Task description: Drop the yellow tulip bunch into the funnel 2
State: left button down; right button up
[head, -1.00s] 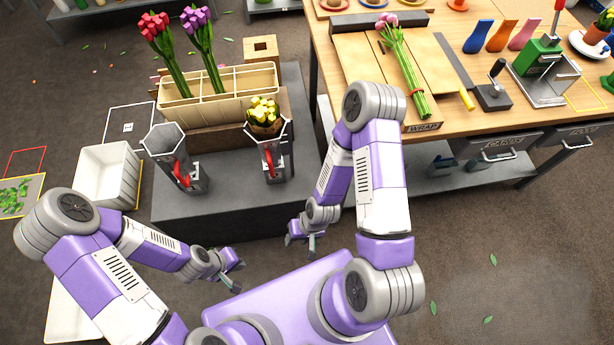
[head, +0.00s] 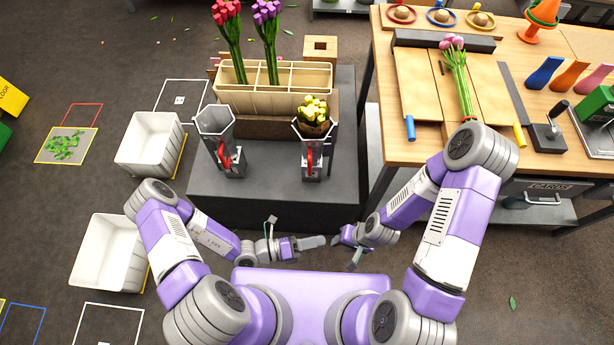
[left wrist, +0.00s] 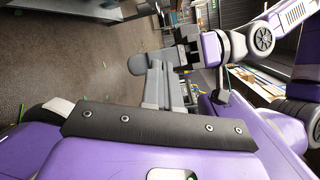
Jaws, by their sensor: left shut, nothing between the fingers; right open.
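The yellow tulip bunch (head: 314,108), in a brown wrap, sits upright in the mouth of the right-hand grey funnel (head: 312,158) on the dark stand. The left-hand grey funnel (head: 219,150) looks empty. Both have a red part in front; no numbers are readable. My left gripper (head: 314,242) is shut and empty, low in front of the stand and away from the bunch. Its grey fingers (left wrist: 155,82) show in the left wrist view. My right gripper (head: 345,248) is open and empty, close beside the left one.
A cream divided box (head: 275,104) behind the funnels holds red and purple tulips. White bins (head: 150,145) stand on the floor at left. The wooden table (head: 400,150) at right carries pink tulips (head: 458,75) and tools.

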pick_arm(q)
jog(key=w+a+f+n+t+y, duration=0.3)
jog(key=w+a+n+t+y, duration=0.65)
jog(key=n, duration=0.45)
jog(key=w+d+b, duration=0.1)
jog(key=w+d, duration=0.1)
jog(key=w, duration=0.4)
jog(key=w+d+t+h+b, duration=0.1)
jog(key=w+d+b, duration=0.1)
jog(key=w, duration=0.4)
jog(key=shift+w+d+r, duration=0.2)
jog(key=shift+w+d, duration=0.15)
jog(key=shift+d, duration=0.45)
jog(key=shift+t, duration=0.25)
